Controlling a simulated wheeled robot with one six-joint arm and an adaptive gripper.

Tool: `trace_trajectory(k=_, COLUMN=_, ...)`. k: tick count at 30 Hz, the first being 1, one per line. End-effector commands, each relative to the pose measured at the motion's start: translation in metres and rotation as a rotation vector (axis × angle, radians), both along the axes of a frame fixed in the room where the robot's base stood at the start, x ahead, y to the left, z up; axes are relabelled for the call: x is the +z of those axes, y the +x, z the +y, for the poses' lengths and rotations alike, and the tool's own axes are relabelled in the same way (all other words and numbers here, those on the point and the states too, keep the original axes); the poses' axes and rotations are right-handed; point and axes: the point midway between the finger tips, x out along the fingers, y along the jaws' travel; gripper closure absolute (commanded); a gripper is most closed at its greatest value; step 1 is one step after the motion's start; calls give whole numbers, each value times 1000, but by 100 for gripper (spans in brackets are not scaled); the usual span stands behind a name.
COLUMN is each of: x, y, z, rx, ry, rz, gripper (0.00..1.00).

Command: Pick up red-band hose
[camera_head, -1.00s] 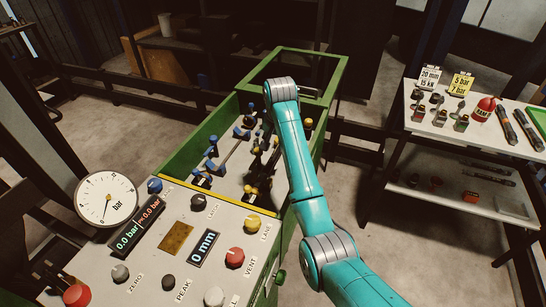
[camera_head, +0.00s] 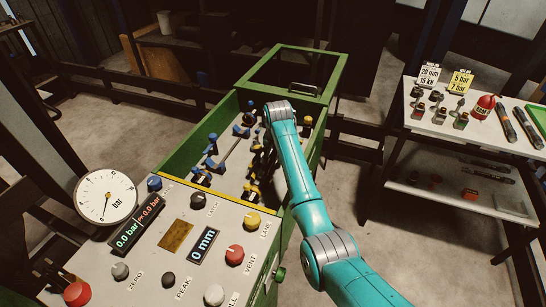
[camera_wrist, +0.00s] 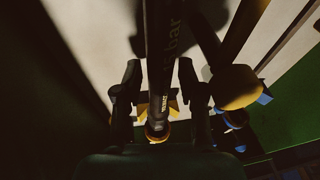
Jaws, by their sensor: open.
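My gripper (camera_wrist: 160,68) is open in the wrist view, with one dark finger on each side of a black hose (camera_wrist: 160,45). The hose has pale print reading "bar" and a yellow-orange ring at its lower end. I see no clear red band on it. In the head view my gripper is a dark shape below the teal arm, inside the green-framed machine bed (camera_head: 173,157), and its fingers are largely hidden. Two dark rods (camera_head: 506,126) lie on the white table at the right; their band colours are too small to tell.
A control panel (camera_head: 180,243) with knobs and a pressure gauge (camera_head: 106,196) stands in front of the bed. Blue and yellow fittings (camera_head: 212,150) crowd the bed.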

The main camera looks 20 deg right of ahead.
Motion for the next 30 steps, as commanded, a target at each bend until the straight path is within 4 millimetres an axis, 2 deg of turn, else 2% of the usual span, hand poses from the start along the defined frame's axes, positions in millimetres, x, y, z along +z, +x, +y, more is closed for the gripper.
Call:
trace_trajectory(k=3, x=0, y=0, z=0, rx=0, ry=0, rz=0, gripper=60)
trace_trajectory(k=8, x=0, y=0, z=0, rx=0, ry=0, rz=0, gripper=100)
trace_trajectory(k=20, x=4, y=1, z=0, rx=1, ry=-1, rz=-3, gripper=100)
trace_trajectory(k=23, x=14, y=1, z=0, rx=1, ry=-1, rz=-4, gripper=100)
trace_trajectory(k=30, x=57, y=1, z=0, rx=0, ry=0, rz=-6, gripper=100)
